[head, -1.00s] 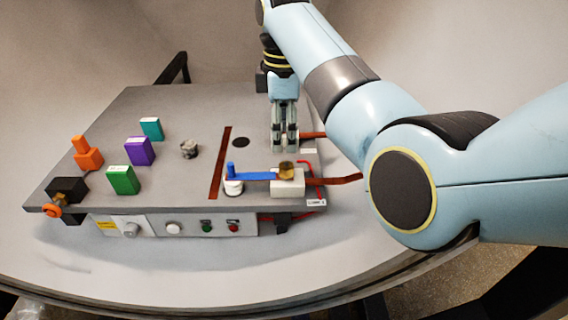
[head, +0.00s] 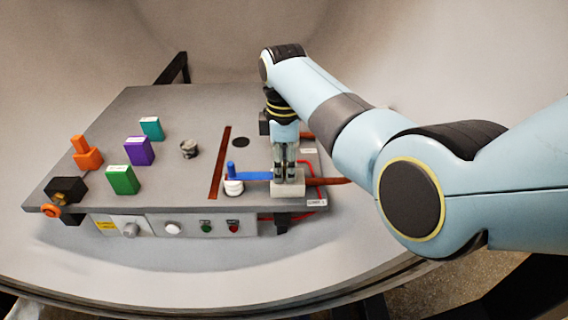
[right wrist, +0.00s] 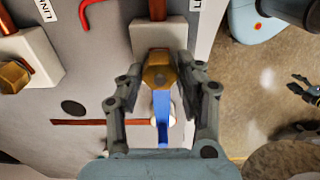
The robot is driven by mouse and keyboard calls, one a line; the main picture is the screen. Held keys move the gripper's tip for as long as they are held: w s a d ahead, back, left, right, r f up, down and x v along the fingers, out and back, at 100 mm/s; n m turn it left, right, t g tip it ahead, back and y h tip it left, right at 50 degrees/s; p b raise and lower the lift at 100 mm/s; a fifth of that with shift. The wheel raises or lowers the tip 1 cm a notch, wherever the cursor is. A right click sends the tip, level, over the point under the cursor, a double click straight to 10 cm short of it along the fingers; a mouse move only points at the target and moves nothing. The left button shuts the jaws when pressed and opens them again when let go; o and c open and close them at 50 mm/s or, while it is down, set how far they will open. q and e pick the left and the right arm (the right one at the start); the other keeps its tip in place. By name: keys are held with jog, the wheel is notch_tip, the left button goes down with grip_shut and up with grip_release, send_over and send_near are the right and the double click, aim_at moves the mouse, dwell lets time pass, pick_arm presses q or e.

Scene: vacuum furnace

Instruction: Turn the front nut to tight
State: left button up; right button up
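The front nut (right wrist: 158,70) is a brass hexagon on a pale block (head: 272,187) at the front right of the grey panel. My right gripper (head: 285,177) points down over this block and hides the nut in the head view. In the right wrist view my right gripper (right wrist: 160,78) has one finger on each side of the nut, with the fingers apart; whether they touch it is hard to tell. My left gripper (right wrist: 304,88) shows small at the right edge of the right wrist view, its fingers spread and empty. It is outside the head view.
A second brass nut (right wrist: 12,77) sits on another block. Green (head: 123,180), purple (head: 139,151), teal (head: 151,128) and orange (head: 87,155) pieces stand further left.

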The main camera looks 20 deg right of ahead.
grip_shut()
